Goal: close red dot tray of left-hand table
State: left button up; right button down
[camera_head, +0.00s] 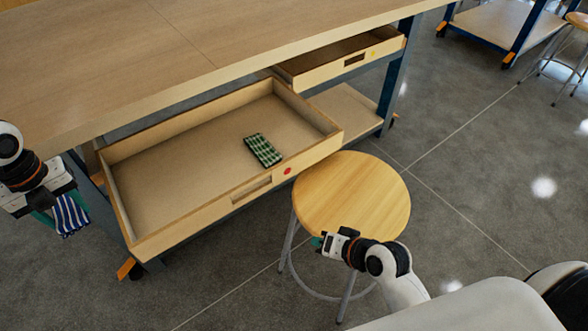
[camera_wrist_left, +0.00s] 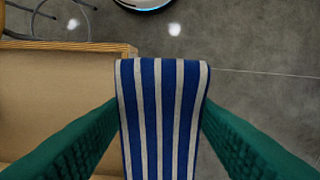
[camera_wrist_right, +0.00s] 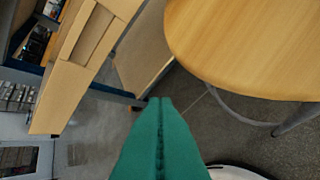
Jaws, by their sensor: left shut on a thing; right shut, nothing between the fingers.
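The red dot tray (camera_head: 135,204) is a wide wooden drawer pulled out from under the table (camera_head: 190,62), with a red dot (camera_head: 287,171) beside its handle slot. A green checked cloth (camera_head: 262,150) lies in it. My left gripper (camera_head: 52,207) is left of the tray, shut on a blue-and-white striped cloth (camera_wrist_left: 165,115) that hangs down; the tray's edge (camera_wrist_left: 70,47) shows beside it in the left wrist view. My right gripper (camera_head: 318,242) is shut and empty, in front of the tray, over the near edge of the stool; its fingertips (camera_wrist_right: 160,102) touch each other in the right wrist view.
A round wooden stool (camera_head: 352,195) stands close to the tray's front right corner. A second drawer (camera_head: 345,58) with a yellow dot is partly open at the right. A lower shelf (camera_head: 345,108) is beneath.

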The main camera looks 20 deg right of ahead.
aim_at(288, 168)
pick_arm(q)
jog(key=n, duration=0.2)
jog(key=shift+w+a+r+n, duration=0.1)
jog(key=shift+a+n, duration=0.2)
jog(key=shift+a, duration=0.1)
pick_arm(e)
jog(key=w+d+r+m+t, duration=0.45)
jog(key=w+m, duration=0.25)
jog(key=m, duration=0.2)
pick_arm(q)
jog(key=shift+f, duration=0.3)
pick_arm(e)
jog(key=shift+t, duration=0.45)
jog(key=x, duration=0.8)
jog(key=r+x, duration=0.1)
jog(key=x, duration=0.4)
jog(key=shift+w, duration=0.2)
jog(key=shift+w+a, duration=0.2)
jog(key=shift+w, duration=0.25)
